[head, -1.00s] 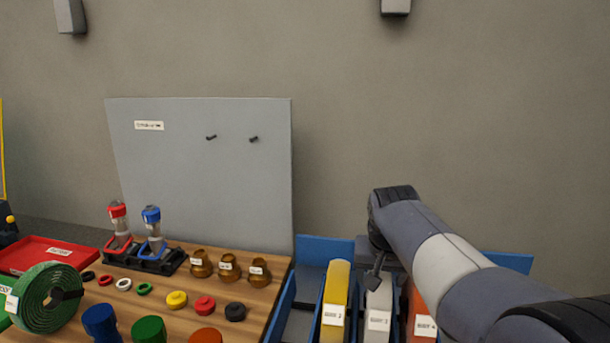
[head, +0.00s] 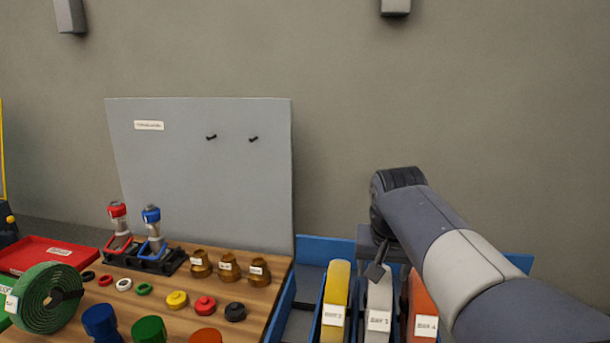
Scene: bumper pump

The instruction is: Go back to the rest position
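My arm reaches in from the lower right in the head view. Its end hangs above a blue rack (head: 320,247) that holds labelled hose rolls. My gripper (head: 377,272) points down over the grey roll (head: 379,300), between the yellow roll (head: 336,300) and the orange roll (head: 424,310). Only a small dark part of the gripper shows; the arm's end hides the rest. I cannot tell whether its fingers are open or shut, or whether it touches the roll.
A wooden table (head: 255,300) left of the rack carries brass fittings (head: 229,268), coloured caps and rings, a green hose coil (head: 47,298) and a black stand with red and blue nozzles (head: 152,232). A grey panel (head: 210,180) with two pegs stands behind. The wall area above the rack is clear.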

